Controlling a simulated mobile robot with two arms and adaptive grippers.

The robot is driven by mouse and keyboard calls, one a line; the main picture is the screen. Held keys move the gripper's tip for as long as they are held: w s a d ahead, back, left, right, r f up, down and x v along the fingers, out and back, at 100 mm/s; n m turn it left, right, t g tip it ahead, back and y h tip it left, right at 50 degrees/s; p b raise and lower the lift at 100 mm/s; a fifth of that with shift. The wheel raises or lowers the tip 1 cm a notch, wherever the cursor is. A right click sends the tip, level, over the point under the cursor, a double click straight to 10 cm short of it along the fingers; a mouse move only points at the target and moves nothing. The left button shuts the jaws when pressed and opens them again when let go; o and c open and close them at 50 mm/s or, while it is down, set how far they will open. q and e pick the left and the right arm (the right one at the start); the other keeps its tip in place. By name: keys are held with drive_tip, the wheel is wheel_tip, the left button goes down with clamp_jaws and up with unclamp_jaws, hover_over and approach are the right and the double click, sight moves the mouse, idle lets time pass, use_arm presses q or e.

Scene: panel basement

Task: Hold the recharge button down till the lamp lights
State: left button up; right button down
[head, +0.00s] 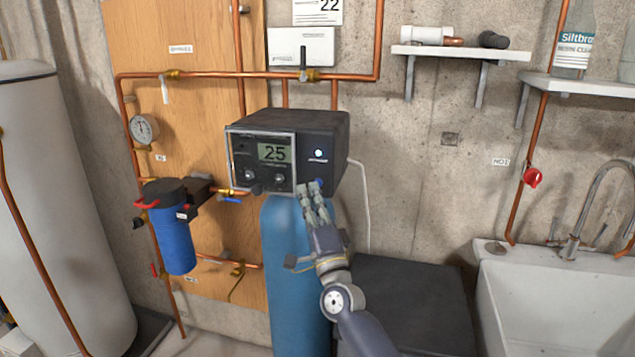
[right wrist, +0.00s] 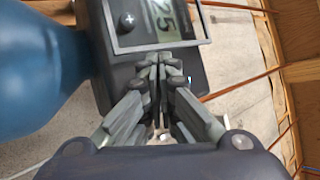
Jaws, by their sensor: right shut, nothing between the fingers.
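The dark softener control head (head: 335,125) sits on top of a blue tank (head: 283,270). Its framed display (head: 274,152) reads 25 and also shows in the right wrist view (right wrist: 163,20). A small round spot, apparently the lamp (head: 318,153), shows bright bluish-white on the right part of the front face. Below it, a bit of blue, apparently the recharge button (head: 320,181), shows at my fingertips and is mostly hidden. My right gripper (head: 314,187) is shut and empty, its tips at the lower front of the head. Contact and pressing cannot be told. My left gripper is not in view.
A blue filter housing (head: 174,230) and copper pipes (head: 220,75) are to the left. A dark box (head: 410,300) stands right of the tank, and a white sink (head: 560,300) is at far right. A white cable (head: 366,200) hangs beside the head.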

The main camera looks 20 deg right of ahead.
drive_tip(key=s+a+p, duration=0.1)
drive_tip(key=s, duration=0.1)
drive_tip(key=s+a+p, duration=0.1)
drive_tip(key=s, duration=0.1)
drive_tip(key=shift+a+p, duration=0.35)
drive_tip(key=shift+a, duration=0.05)
idle(0.4)
